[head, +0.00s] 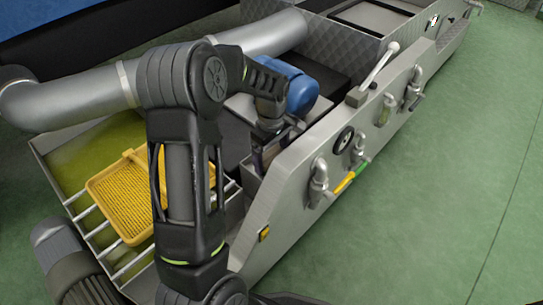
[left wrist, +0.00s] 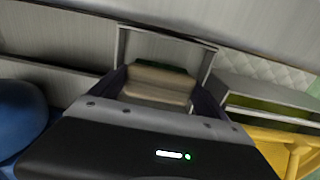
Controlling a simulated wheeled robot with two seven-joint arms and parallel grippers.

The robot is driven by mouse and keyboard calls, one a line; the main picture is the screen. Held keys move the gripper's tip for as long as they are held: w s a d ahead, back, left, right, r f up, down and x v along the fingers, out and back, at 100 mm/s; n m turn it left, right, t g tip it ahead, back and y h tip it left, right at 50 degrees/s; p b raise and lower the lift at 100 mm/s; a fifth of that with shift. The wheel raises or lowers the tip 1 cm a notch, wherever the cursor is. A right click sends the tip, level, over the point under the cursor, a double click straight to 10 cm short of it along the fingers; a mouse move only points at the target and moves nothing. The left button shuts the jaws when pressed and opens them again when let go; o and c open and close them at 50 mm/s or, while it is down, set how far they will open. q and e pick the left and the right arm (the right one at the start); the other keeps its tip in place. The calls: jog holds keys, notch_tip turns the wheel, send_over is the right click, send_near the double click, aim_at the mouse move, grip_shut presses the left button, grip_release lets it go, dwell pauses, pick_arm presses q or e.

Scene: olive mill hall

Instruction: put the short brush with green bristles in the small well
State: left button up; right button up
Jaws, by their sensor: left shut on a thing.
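My left gripper (head: 264,158) points down over the machine's front edge, beside its slanted metal side panel. In the left wrist view, the left gripper (left wrist: 160,98) is shut on the short brush (left wrist: 158,84), whose tan wooden body sits between the dark fingers. A dark green strip, which looks like its bristles, shows at the far edge. The small well (left wrist: 165,43) shows as a thin-walled metal box right behind the brush. In the head view the small well (head: 246,180) is partly hidden by my arm. I cannot tell how deep the brush is. My right gripper is not in view.
A yellow mesh tray (head: 122,200) rests on metal bars over a greenish basin (head: 75,170) at left. A blue rounded thing (head: 302,94) stands close to the gripper. A lever (head: 380,62) and several valves line the side panel. Green floor is free at right.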

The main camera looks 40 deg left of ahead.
aim_at(271, 155)
pick_arm(q)
jog(key=shift+f, duration=0.2)
jog(key=o, duration=1)
jog(key=shift+r, duration=0.1)
jog(key=shift+r, duration=0.1)
notch_tip(271, 155, up, 12)
jog(key=p, duration=0.4)
